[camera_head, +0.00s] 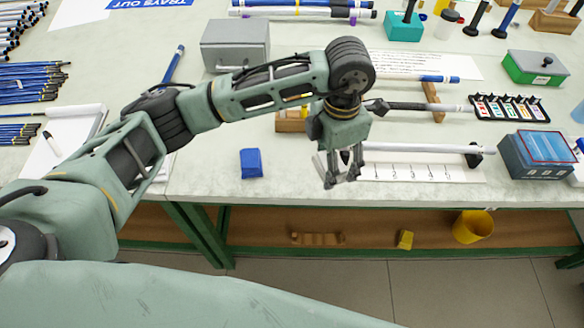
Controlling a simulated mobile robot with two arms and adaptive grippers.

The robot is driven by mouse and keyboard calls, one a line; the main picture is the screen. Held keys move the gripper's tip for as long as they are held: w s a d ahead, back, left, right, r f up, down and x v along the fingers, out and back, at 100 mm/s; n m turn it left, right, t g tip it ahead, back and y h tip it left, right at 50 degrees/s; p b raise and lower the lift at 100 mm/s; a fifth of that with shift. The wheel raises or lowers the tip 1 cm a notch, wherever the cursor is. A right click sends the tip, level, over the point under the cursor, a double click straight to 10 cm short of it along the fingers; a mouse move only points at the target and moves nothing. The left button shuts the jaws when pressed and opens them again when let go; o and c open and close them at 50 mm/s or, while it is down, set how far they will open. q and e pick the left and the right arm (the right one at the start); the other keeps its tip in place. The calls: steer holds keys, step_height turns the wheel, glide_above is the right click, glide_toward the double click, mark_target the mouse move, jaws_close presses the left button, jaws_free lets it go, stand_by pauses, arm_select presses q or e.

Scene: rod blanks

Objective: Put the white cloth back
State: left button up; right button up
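My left arm reaches in from the left, and its gripper (342,182) hangs over the front edge of the bench. Its fingertips point down and stand apart, with nothing visible between them. I cannot make out a white cloth for certain. A white sheet with printed marks (430,172) lies just right of the gripper, and a pale rod (420,148) lies along its back edge. A white pad (68,140) with a pen on it lies at the left, partly hidden by my arm. My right gripper is not in view.
A blue block (251,163) sits near the front edge, left of the gripper. A grey box (235,43) stands behind my arm, and a blue-grey box (536,155) stands at the right. Below, a shelf holds a yellow bucket (473,227). Bench (210,180) is clear around the blue block.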

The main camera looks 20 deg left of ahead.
arm_select(q)
steer(key=p, duration=0.3)
glide_above(292, 172)
step_height(292, 172, down, 6)
steer(key=shift+f, duration=0.1)
step_height(292, 172, down, 3)
steer(key=shift+f+p, duration=0.1)
steer(key=shift+p, duration=0.55)
steer(key=shift+f, duration=0.6)
steer(key=o, duration=0.6)
steer(key=shift+c, duration=0.2)
steer(key=o, duration=0.5)
steer(key=shift+c, duration=0.2)
